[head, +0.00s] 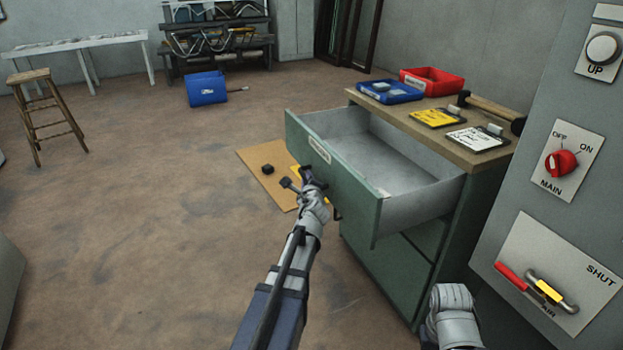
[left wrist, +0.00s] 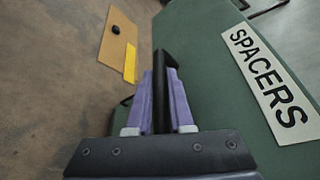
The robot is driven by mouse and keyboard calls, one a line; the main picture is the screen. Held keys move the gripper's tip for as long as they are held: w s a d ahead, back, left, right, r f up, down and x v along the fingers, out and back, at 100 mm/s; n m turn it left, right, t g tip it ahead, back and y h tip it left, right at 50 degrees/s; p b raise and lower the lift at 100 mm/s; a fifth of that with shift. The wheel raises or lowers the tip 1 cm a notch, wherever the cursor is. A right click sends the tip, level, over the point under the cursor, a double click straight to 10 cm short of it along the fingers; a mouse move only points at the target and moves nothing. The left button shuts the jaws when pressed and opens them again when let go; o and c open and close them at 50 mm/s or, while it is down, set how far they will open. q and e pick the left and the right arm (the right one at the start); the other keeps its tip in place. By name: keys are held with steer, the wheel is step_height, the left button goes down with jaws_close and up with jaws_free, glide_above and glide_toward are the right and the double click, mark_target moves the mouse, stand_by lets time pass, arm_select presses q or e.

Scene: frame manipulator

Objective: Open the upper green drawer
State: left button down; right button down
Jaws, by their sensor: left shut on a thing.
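The upper green drawer (head: 345,180) stands pulled far out of the green cabinet, and its grey inside (head: 390,160) looks empty. Its front also fills much of the left wrist view (left wrist: 225,70), with a white label (left wrist: 268,85) reading "SPACERS". My left gripper (head: 306,178) is at the drawer front. In the left wrist view its purple fingers (left wrist: 162,98) are shut on the black drawer handle (left wrist: 163,75). Below, the lower drawer (head: 385,260) is closed. Part of my right arm shows at the bottom right of the head view; its gripper is out of view.
The cabinet top (head: 420,113) carries a blue tray (head: 390,91), a red tray (head: 432,80), two cards and a hammer (head: 495,110). A grey panel (head: 545,235) with switches stands close on the right. Cardboard (head: 255,160) lies on the floor left of the drawer. Open floor is at left.

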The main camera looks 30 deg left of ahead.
stand_by(0.3)
arm_select(q)
steer(key=c, duration=0.8)
jaws_free()
steer(key=p+v, duration=0.1)
steer(key=v, duration=0.6)
steer(key=shift+s+p, duration=0.35)
steer(key=shift+s, duration=0.05)
steer(key=shift+d, duration=0.2)
